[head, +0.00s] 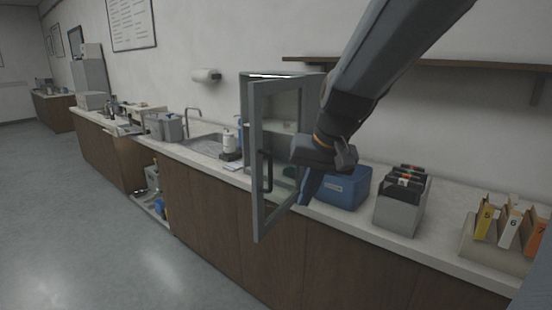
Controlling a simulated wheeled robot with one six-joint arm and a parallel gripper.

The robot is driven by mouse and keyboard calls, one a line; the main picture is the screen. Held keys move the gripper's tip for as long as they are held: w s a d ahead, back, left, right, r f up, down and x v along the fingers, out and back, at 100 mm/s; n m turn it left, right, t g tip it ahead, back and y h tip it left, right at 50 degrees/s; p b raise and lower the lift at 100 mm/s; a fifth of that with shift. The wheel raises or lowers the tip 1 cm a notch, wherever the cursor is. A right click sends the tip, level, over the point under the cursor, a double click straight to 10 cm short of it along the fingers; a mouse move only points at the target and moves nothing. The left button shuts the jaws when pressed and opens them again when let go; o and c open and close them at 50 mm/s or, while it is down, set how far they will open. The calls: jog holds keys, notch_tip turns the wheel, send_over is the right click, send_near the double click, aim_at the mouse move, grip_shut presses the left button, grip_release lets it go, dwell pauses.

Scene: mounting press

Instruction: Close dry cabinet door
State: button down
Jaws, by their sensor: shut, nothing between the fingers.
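The dry cabinet (274,76) stands on the counter against the wall, with a lit strip at its top and shelves inside. Its framed glass door (257,160) stands wide open, swung out past the counter's front edge. A dark vertical handle (266,171) is on the door's face. My gripper (305,198) is just right of the door, pointing down, with the arm reaching in from the upper right. It is shut and empty. The arm hides the cabinet's right side. I cannot tell whether the gripper touches the door.
A blue box (345,188) stands right of my gripper, then a grey holder (400,211) with dark items and a rack of numbered folders (496,245). A sink (205,144) is left of the cabinet. A shelf (420,63) hangs above. The floor (90,200) in front is clear.

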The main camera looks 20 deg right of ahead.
jog(key=w+d+r+m+t+y+b, duration=0.1)
jog(key=w+r, duration=0.2)
jog(key=r, duration=0.4)
jog(key=w+d+r+m+t, duration=0.1)
jog(key=w+d+r+t, duration=0.1)
jog(key=r, duration=0.5)
jog(key=w+a+f+p, duration=0.3)
jog(key=w+a+f, duration=0.2)
jog(key=w+f, duration=0.2)
jog(key=shift+w+a+f, duration=0.25)
jog(key=shift+w+f, duration=0.05)
jog(key=shift+f, duration=0.25)
